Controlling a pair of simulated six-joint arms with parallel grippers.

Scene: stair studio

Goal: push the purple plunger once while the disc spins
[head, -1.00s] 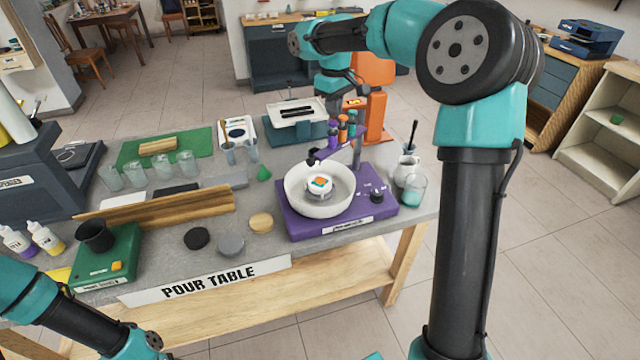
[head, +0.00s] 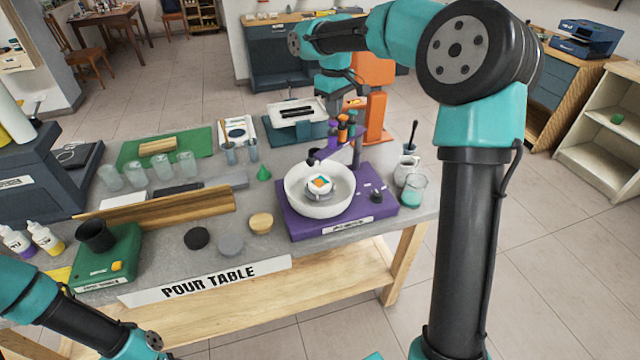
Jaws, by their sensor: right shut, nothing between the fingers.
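The purple plunger (head: 333,133) stands upright in a purple holder (head: 326,152) on a post above the white bowl (head: 303,204). An orange plunger (head: 342,130) and a teal one (head: 352,122) are beside it. The small white disc (head: 320,185), with a coloured square on top, sits in the bowl on the purple spinner base (head: 382,208). My right gripper (head: 352,92) is shut and empty, above and behind the plungers, apart from the purple one. My left arm enters at the lower left; its gripper is out of view.
A black knob (head: 376,196) is on the base's right. A white jug (head: 406,168) and a teal-filled cup (head: 414,188) stand to its right. An orange stand (head: 375,110) is behind.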

